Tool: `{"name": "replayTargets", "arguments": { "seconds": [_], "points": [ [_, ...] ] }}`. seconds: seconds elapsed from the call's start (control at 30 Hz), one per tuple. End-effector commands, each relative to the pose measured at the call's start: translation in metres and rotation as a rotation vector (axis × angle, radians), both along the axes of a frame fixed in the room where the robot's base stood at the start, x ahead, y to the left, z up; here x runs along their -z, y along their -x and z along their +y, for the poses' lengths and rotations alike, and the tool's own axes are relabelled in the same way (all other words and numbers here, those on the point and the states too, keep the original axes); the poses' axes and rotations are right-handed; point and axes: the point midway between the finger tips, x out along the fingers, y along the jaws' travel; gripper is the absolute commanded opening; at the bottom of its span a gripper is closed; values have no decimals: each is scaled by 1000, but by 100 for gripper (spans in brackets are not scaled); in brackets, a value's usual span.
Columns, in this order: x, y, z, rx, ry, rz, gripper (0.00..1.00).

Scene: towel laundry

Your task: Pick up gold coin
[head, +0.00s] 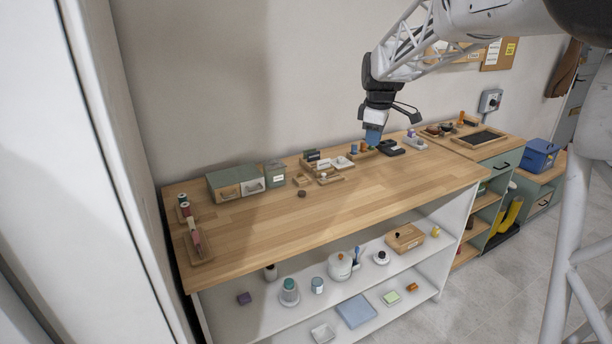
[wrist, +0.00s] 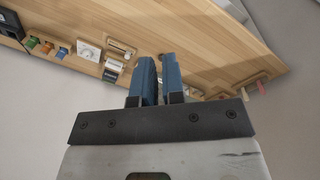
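I cannot make out a gold coin in either view. My gripper (head: 373,138) is over the back right part of the wooden worktop (head: 270,228) in the head view, with its blue fingers pointing down. In the wrist view, the two blue fingers of my gripper (wrist: 159,80) stand close together with a narrow gap between them. In the head view, small items lie close around the fingertips, and I cannot tell whether the fingers touch any.
A green-grey drawer box (head: 223,185) and green box (head: 275,174) stand at the worktop's back. A spool rack (head: 196,243) stands at the left end. A lidded pot (head: 340,266) and wooden box (head: 405,238) sit on the shelf below. The worktop's front middle is clear.

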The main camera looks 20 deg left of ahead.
Motion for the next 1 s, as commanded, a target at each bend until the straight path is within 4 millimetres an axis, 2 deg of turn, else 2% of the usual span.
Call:
{"name": "replayTargets", "arguments": {
  "seconds": [0.1, 0.5, 1.0],
  "points": [
    [11, -24, 23, -78, 8, 4, 10],
    [53, -90, 99, -342, 33, 15, 10],
    [122, -155, 202, -676, 58, 25, 10]
  ]
}}
